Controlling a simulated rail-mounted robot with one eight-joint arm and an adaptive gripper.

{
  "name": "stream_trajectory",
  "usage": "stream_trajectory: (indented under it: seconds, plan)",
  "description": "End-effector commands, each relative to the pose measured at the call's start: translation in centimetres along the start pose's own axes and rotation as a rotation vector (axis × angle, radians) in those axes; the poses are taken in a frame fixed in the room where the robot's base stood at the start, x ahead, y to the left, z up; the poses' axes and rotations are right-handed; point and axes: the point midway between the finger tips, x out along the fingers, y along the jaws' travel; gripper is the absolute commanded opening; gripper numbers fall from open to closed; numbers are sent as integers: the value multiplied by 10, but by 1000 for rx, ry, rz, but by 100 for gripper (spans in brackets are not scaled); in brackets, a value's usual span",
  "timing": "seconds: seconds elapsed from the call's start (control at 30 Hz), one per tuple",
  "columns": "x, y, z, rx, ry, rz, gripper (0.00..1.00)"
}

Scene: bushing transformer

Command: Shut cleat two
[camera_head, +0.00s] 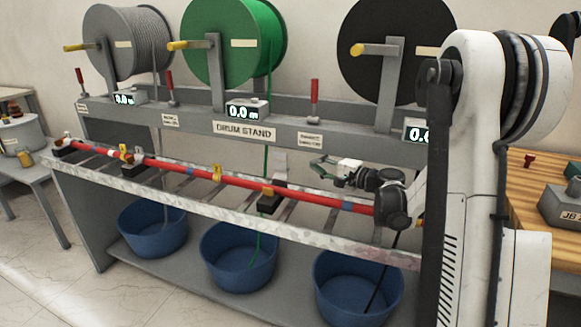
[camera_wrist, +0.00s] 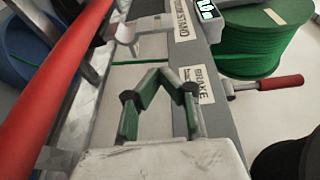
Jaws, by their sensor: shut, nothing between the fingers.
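A small pale fitting (camera_wrist: 124,36) stands on the stand's ledge in the wrist view, beside the green line (camera_wrist: 142,62). It may be cleat two, but I see no label on it, and I cannot tell if it is open or shut. In the head view a small grey upright piece (camera_head: 279,164) stands near the green line (camera_head: 266,135). My gripper (camera_head: 318,162) is just right of that piece, above the ledge. In the wrist view my gripper (camera_wrist: 161,72) has its green-padded fingers meeting at the tips, empty and apart from the pale fitting.
A red pole (camera_head: 240,181) with yellow clips runs along the front of the drum stand (camera_head: 190,120). Brake levers with red handles (camera_head: 314,90) rise behind. The green drum (camera_head: 228,45) hangs above. Blue tubs (camera_head: 240,262) sit below. A wooden table (camera_head: 535,195) stands right.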

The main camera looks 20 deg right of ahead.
Motion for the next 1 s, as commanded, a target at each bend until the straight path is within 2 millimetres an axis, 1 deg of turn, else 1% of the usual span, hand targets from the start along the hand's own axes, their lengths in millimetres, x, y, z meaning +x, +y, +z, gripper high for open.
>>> stream_trajectory:
  seconds: [0.03,0.1,0.23,0.33,0.47,0.83,1.0]
  plan:
    - [-1,5,-8,11,5,-16,0]
    - [-3,8,-14,22,9,-34,0]
    - [-1,9,-17,29,11,-45,0]
    - [9,9,-16,29,9,-45,0]
    - [29,8,-16,29,8,-44,0]
    - [98,6,-17,28,8,-43,0]
    - [89,5,6,28,11,-43,0]
